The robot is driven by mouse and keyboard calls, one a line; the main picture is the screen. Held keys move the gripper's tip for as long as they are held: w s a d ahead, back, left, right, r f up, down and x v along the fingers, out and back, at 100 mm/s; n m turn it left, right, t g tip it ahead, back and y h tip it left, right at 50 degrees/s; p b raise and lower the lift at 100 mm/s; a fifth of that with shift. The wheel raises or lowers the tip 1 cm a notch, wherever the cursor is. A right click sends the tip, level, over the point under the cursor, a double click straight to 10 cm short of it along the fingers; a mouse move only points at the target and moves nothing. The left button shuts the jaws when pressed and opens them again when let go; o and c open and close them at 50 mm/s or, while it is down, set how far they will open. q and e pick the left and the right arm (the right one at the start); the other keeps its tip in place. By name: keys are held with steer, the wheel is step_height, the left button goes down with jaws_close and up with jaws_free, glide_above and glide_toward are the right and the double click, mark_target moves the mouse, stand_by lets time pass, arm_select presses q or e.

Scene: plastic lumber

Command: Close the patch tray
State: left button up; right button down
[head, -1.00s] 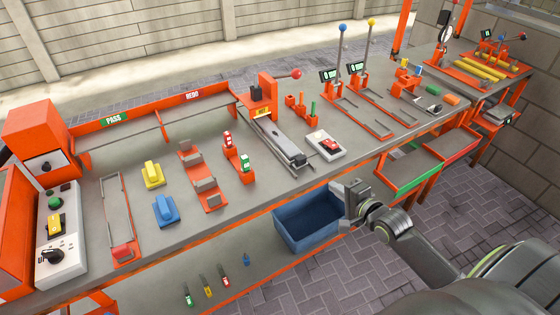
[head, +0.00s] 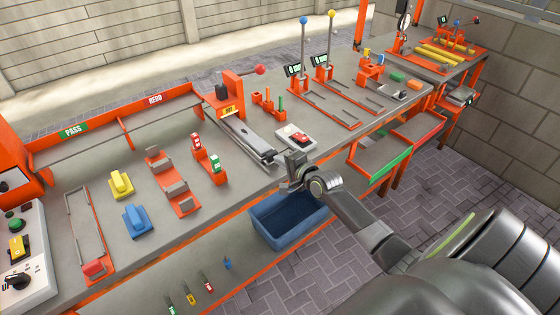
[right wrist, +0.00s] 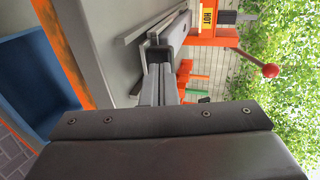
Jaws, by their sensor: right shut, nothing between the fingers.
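The long grey tray (head: 244,138), which I take to be the patch tray, reaches out from the orange press marked HOT (head: 228,97) toward the front edge of the bench. Its near end has a dark end piece. The tray also shows in the right wrist view (right wrist: 176,34). My right gripper (head: 288,182) is shut and empty at the bench's front edge, close to the tray's near end. In the right wrist view my shut fingers (right wrist: 159,82) point at the tray's end; I cannot tell whether they touch it. My left gripper is not in view.
A white plate (head: 285,132) with a red part lies to the right of the tray. A red-ball lever (head: 260,70) stands on the press. Tall ball-topped levers stand farther right.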

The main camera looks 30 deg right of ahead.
mark_target(250, 136)
steer(key=shift+w, duration=0.3)
steer(key=shift+w, duration=0.1)
steer(key=shift+w, duration=0.35)
steer(key=w+b, duration=0.2)
steer(key=w, duration=0.2)
steer(key=w+b, duration=0.2)
steer(key=w, duration=0.3)
steer(key=w+a+b, duration=0.1)
steer(key=w+b, duration=0.2)
steer(key=w, duration=0.1)
steer(key=shift+w+a+f, duration=0.1)
steer(key=shift+w+f, duration=0.05)
steer(key=shift+w, duration=0.05)
steer(key=shift+w+r, duration=0.1)
steer(key=shift+r, duration=0.35)
